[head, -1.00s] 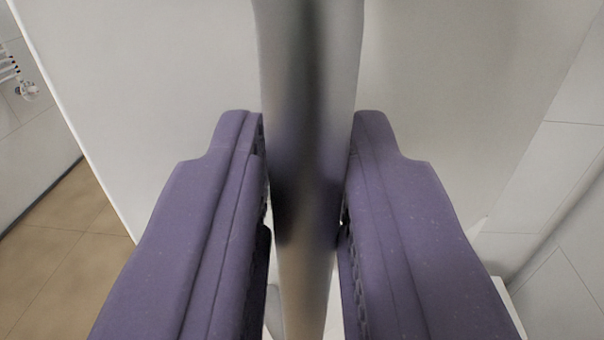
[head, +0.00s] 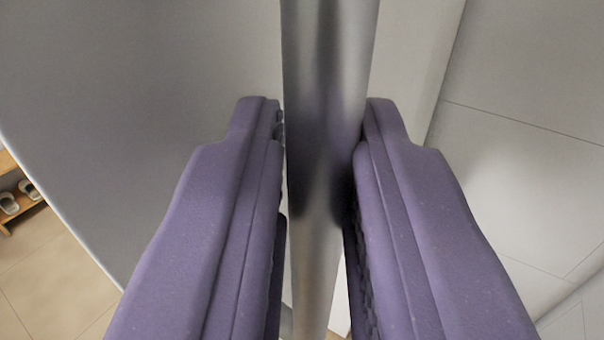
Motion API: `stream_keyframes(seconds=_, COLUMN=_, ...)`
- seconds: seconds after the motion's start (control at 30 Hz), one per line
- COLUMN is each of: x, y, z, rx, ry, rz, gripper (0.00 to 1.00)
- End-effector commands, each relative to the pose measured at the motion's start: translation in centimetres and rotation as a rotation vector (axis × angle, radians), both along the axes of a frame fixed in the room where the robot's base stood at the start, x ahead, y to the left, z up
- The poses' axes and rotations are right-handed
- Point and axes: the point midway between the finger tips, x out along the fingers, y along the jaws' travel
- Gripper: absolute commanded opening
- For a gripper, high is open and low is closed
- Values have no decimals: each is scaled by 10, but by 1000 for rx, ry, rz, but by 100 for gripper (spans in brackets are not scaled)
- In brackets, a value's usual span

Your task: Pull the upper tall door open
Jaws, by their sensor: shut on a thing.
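The upper tall door (head: 140,110) is a plain light grey panel filling the left and middle of the view behind my gripper. A round, shiny metal bar handle (head: 325,60) runs from the top of the view down between my fingers. My gripper (head: 322,150) has two purple fingers, one on each side of the handle, and is shut on it. The handle's ends are not clearly seen, and the fingers hide part of the door.
A tiled pale wall (head: 525,130) stands at the right. Tan floor tiles (head: 50,275) show at the lower left past the door's edge. A small wooden shelf (head: 22,205) with shoe-like items is at the far left.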

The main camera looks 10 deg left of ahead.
Motion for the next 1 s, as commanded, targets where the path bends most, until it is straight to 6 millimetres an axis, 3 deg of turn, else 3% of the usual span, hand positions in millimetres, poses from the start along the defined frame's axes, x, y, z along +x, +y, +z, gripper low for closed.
stream_keyframes(seconds=0.03, x=-2, y=-17, z=3, rx=1, ry=-10, rz=12, gripper=0)
stream_keyframes(seconds=0.1, x=-5, y=-30, z=4, rx=0, ry=-11, rz=54, gripper=0)
stream_keyframes(seconds=0.4, x=-12, y=-65, z=6, rx=2, ry=-12, rz=175, gripper=0)
stream_keyframes(seconds=0.97, x=-13, y=-72, z=8, rx=3, ry=-18, rz=211, gripper=0)
stream_keyframes(seconds=1.0, x=-13, y=-72, z=8, rx=3, ry=-18, rz=211, gripper=21)
